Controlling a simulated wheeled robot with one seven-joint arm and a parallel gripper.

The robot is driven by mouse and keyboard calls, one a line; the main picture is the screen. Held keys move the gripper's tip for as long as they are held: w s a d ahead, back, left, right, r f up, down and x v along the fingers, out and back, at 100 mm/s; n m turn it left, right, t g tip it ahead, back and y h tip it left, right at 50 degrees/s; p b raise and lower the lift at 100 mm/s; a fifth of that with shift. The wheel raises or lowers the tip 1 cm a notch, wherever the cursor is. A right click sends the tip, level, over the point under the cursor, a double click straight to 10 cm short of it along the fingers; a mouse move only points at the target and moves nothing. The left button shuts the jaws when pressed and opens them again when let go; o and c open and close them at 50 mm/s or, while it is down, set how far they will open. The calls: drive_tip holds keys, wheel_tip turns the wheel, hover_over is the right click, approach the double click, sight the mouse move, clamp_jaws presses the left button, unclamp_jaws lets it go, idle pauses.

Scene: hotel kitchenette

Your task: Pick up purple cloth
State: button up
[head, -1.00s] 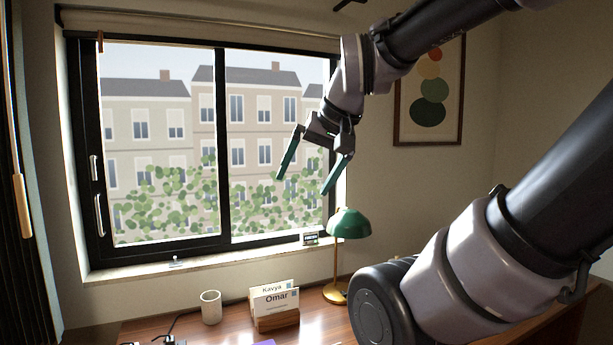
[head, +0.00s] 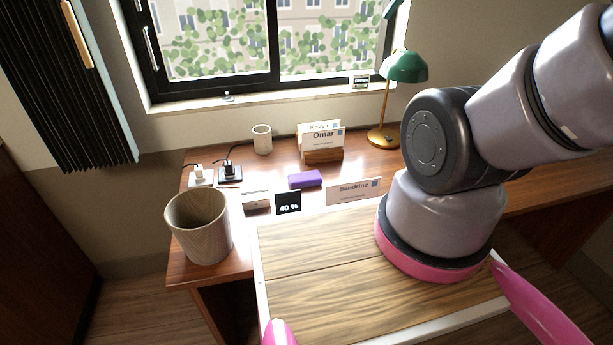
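The purple cloth (head: 305,179) is a small, neat, folded-looking block. It lies on the wooden desk (head: 355,168), left of the middle of the head view, in front of the card holder. Nothing covers it. My gripper is almost wholly beyond the top edge of the head view. Only a dark green sliver that looks like one fingertip (head: 397,9) shows above the lamp, well away from the cloth. Whether the jaws are open or shut does not show.
Behind the cloth stand a pale cup (head: 262,139), a card holder (head: 323,156) and a green lamp (head: 405,67). In front are a "Sandrine" card (head: 353,191), a black "40 %" sign (head: 288,203) and a white box (head: 256,199). Plugs (head: 230,172) and a bin-like cup (head: 199,226) are left.

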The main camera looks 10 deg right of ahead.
idle(0.5)
drive_tip(key=m+g+y, duration=0.1)
drive_tip(key=m+g, duration=0.6)
drive_tip(key=m, duration=0.7)
hover_over(305, 176)
drive_tip(key=d, duration=0.2)
wheel_tip(305, 176, down, 48)
drive_tip(key=shift+w+a+f, duration=0.1)
drive_tip(key=shift+w, duration=0.05)
drive_tip(key=shift+x, duration=3)
drive_tip(key=c, duration=1.5)
drive_tip(key=shift+r, duration=5.05)
